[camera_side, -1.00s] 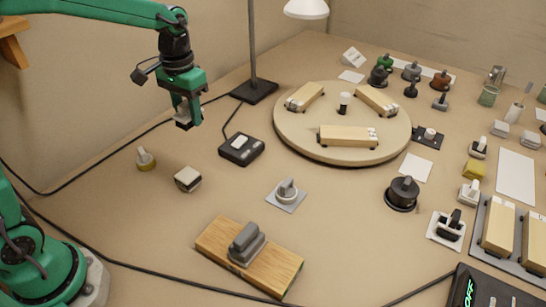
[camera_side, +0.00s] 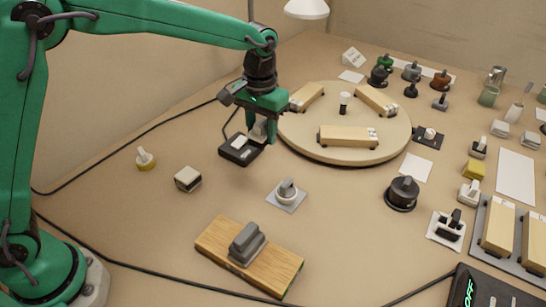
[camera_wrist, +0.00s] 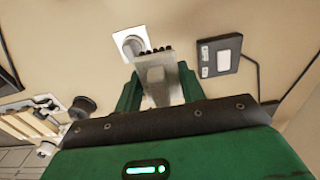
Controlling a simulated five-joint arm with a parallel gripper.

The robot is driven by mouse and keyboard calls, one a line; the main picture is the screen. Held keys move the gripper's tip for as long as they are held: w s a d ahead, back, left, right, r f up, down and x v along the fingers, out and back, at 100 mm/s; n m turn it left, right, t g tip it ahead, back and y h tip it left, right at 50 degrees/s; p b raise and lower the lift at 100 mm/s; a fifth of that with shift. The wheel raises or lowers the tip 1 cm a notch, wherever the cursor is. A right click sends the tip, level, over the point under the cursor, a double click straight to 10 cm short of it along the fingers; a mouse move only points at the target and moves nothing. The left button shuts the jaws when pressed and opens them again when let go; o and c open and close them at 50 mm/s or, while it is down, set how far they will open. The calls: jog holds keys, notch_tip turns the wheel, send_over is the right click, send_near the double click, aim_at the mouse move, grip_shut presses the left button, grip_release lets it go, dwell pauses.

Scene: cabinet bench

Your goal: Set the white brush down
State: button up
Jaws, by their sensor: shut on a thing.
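My gripper (camera_side: 262,133) is shut on the white brush and holds it in the air. In the wrist view the brush (camera_wrist: 157,78) is a pale block between the two green fingers (camera_wrist: 158,88), with a row of dark bristle tips at its far end. In the side view only a small pale part of the brush (camera_side: 258,131) shows between the fingers. How high the brush is above the bench is hard to tell.
A grey knob on a square plate (camera_side: 287,195) stands below my gripper in the side view. A wooden board (camera_side: 285,265) with a grey handle lies in front. Bare bench surrounds them.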

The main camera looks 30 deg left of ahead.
jog(key=d+f, duration=0.2)
jog(key=d, duration=0.6)
jog(key=d+f, duration=0.3)
jog(key=d, duration=0.4)
send_over(309, 178)
notch_tip(309, 178, down, 6)
jog(key=shift+f, duration=0.25)
jog(key=shift+f, duration=2)
jog(key=shift+f, duration=0.15)
jog(key=o, duration=1)
jog(key=shift+c, duration=0.2)
